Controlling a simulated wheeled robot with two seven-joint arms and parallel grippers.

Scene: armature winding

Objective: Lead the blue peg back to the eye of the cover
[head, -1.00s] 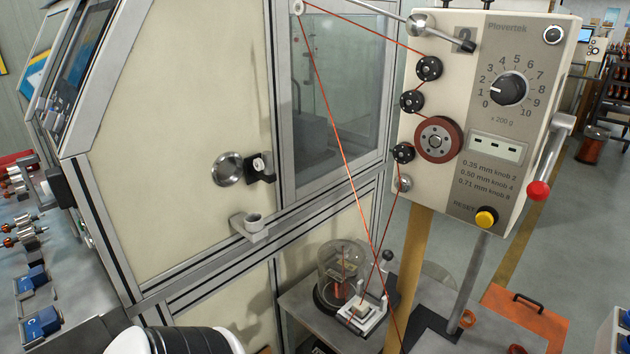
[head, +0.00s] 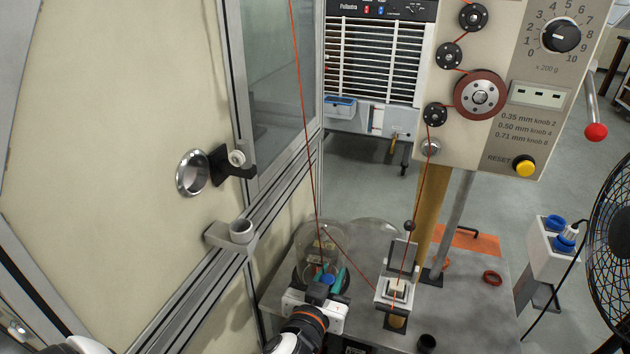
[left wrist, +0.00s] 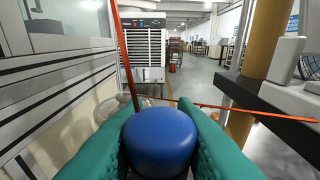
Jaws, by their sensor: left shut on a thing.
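The blue peg (head: 327,279) is in my left gripper (head: 329,281), low in the head view in front of the clear dome (head: 312,243). In the left wrist view the peg's round blue top (left wrist: 160,142) sits between the teal fingers (left wrist: 160,140), which are shut on it. A red wire (head: 304,120) comes down from above toward the peg; another stretch runs right toward the small clamp block (head: 396,290). Where the wire meets the peg is hidden. I cannot tell which part is the eye of the cover. My right gripper is not in view.
A cup bracket (head: 241,232) and a door handle (head: 232,166) stick out from the machine at left. The tension unit (head: 478,92) with its rollers stands at right on a post (head: 428,215). A black fan (head: 612,210) is at the right edge.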

